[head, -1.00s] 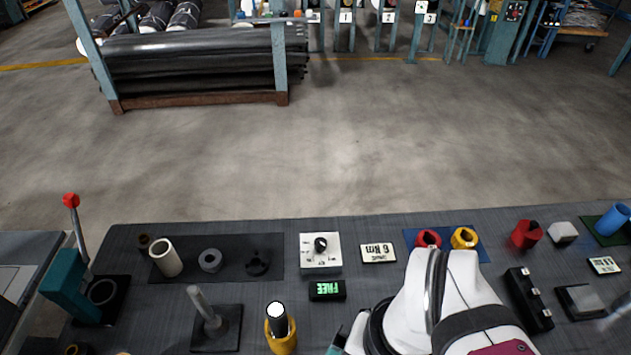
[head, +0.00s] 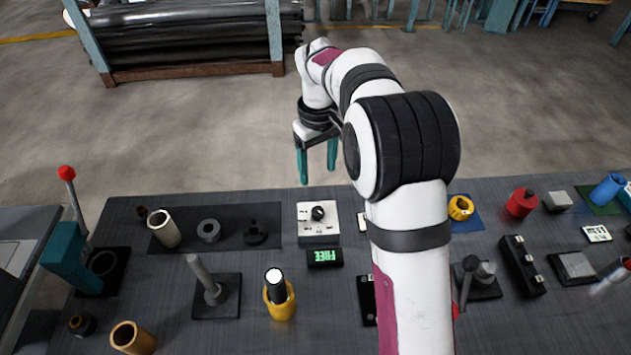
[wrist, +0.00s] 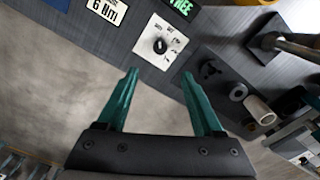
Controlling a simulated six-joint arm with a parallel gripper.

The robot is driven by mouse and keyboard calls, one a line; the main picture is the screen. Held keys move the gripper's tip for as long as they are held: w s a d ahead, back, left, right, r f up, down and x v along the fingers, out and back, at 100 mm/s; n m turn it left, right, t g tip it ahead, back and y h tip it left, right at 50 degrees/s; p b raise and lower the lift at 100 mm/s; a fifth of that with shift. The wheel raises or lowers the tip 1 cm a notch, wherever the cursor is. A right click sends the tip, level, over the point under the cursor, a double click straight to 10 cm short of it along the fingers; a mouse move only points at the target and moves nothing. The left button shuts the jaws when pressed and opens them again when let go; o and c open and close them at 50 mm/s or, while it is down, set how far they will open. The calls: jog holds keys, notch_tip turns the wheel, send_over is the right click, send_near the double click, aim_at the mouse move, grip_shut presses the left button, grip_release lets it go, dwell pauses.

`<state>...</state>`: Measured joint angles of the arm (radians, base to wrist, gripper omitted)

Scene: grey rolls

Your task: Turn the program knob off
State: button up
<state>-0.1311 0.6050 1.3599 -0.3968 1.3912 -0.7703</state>
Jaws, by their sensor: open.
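The program knob (head: 318,213) is a small black dial on a white box with printed markings, near the far edge of the grey table. It also shows in the wrist view (wrist: 160,46), above and between the fingertips. My gripper (head: 318,165) is open and empty, with two teal fingers pointing down. It hangs in the air over the far edge of the table, above the knob in the picture and apart from it. The fingers also show in the wrist view (wrist: 160,85). The printed settings are too small to read surely.
A black display reading FREE (head: 325,258) stands just in front of the knob box. A dark mat (head: 190,243) with grey and black parts lies to its left. A yellow cup (head: 280,302) stands nearer. My arm hides part of the table on the right.

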aim_at(318, 210)
notch_tip(318, 210, down, 14)
jog(key=shift+r, duration=0.2)
grip_shut()
